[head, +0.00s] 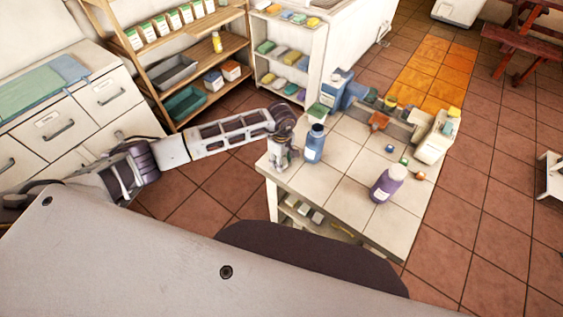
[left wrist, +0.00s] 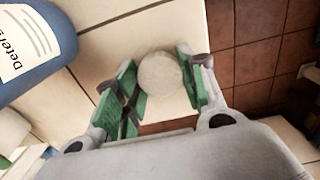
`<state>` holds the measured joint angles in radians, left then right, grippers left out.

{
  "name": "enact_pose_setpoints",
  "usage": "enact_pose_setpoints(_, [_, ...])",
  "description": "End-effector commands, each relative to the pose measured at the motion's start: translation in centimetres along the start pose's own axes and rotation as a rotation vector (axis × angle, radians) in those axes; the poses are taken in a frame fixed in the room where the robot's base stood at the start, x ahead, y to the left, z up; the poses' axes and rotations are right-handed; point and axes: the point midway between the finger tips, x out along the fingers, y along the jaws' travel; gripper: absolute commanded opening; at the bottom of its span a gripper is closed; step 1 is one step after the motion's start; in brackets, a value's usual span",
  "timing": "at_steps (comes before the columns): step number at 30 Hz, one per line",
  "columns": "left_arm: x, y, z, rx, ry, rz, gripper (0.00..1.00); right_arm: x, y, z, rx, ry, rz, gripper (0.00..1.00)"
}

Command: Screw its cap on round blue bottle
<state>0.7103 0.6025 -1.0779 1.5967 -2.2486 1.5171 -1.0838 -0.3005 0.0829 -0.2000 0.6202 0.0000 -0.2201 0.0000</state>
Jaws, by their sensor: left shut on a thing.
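The round blue bottle (head: 315,146) stands upright near the left edge of the tiled table. In the left wrist view, its blue body (left wrist: 48,62) with a white label fills the upper left. My left gripper (head: 284,162) is just left of the bottle, at the table's edge, pointing down. In the left wrist view its green-padded fingers are shut on a pale round piece (left wrist: 160,77), which looks like a cap. The bottle and the held piece are apart. In the head view the held piece is hidden or too small to tell. My right gripper is not in view.
A purple bottle (head: 387,184) stands at the table's right front. Small blue (head: 390,148), green (head: 404,161) and orange (head: 421,176) pieces lie behind it. A white jug (head: 436,140) and several containers stand at the back. The table (head: 325,205) is bare in front.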

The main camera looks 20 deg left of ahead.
Motion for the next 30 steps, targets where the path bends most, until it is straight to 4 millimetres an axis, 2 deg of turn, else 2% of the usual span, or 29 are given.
enact_pose_setpoints(5, [-0.1, 0.0, 0.0, 0.0, 0.0, 0.0, 0.33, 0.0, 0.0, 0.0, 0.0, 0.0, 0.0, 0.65])
enact_pose_setpoints(11, [-1.1, 0.1, 0.0, 0.0, 0.0, 0.002, 0.33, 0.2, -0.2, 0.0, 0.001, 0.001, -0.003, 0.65])
enact_pose_setpoints(30, [-9.2, 0.1, 0.0, 0.001, 0.001, 0.002, 0.33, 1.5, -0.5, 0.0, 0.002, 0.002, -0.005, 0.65])
